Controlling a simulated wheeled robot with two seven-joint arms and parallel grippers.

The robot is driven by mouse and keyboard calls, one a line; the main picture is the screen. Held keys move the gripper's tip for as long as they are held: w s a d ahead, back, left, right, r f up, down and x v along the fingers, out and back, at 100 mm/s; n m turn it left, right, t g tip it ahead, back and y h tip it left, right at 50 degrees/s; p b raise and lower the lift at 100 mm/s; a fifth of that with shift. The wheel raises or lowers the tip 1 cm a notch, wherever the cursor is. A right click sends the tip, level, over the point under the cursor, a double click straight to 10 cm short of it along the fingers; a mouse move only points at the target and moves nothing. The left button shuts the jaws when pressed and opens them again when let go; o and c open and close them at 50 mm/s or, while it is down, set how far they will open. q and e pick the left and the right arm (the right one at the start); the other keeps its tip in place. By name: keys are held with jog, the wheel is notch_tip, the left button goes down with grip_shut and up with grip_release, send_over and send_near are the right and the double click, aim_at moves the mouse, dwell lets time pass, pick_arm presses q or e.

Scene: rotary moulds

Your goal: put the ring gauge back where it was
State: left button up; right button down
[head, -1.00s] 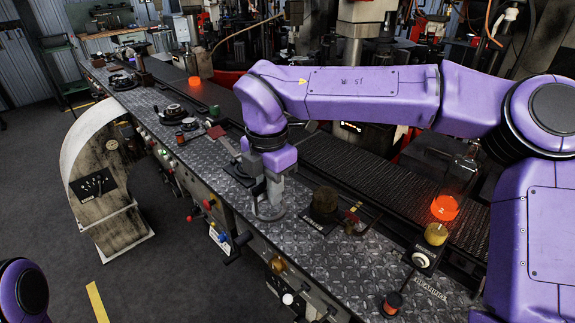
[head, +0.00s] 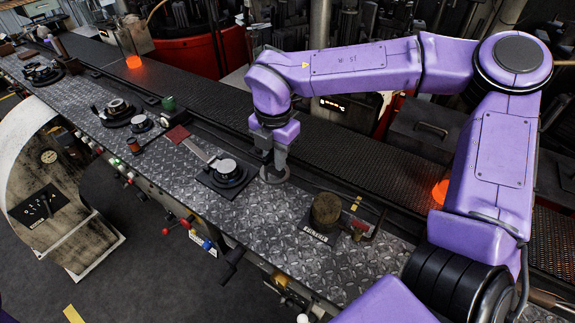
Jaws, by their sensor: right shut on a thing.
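The ring gauge (head: 275,176) is a grey metal ring held roughly flat below my right gripper (head: 275,160). The gripper is shut on it. It shows just right of a dark square plate (head: 208,181) bearing a round dial-like piece (head: 229,170), near the bench's conveyor-side edge. I cannot tell exactly how high the ring is above the bench. My left gripper is not in view.
A rusty cylinder (head: 326,209) stands on a labelled plate right of the ring. A red pad (head: 177,134) and round gauges (head: 117,109) lie farther left on the patterned bench (head: 255,230). A conveyor (head: 350,160) with glowing orange pieces (head: 133,62) runs behind.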

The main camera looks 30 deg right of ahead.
jog(key=d+f, duration=0.1)
jog(key=w+d+f, duration=0.1)
jog(key=f, duration=0.1)
jog(key=w+f+p, duration=0.1)
jog(key=f, duration=0.1)
jog(key=shift+w+d, duration=0.2)
jog(key=shift+d, duration=0.2)
jog(key=f, duration=0.1)
jog(key=s+f, duration=0.1)
jog(key=f, duration=0.1)
jog(key=shift+s+d+f+p, duration=0.15)
jog(key=shift+d+p, duration=0.15)
jog(key=shift+d, duration=0.05)
jog(key=shift+w+f, duration=0.25)
jog(key=shift+w, duration=0.1)
jog(key=shift+a+f, duration=0.1)
jog(key=shift+f, duration=0.05)
jog(key=c, duration=1.1)
grip_release()
jog(key=shift+s, duration=0.1)
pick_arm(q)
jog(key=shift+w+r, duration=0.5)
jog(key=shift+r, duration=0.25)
pick_arm(e)
jog(key=shift+s, duration=0.1)
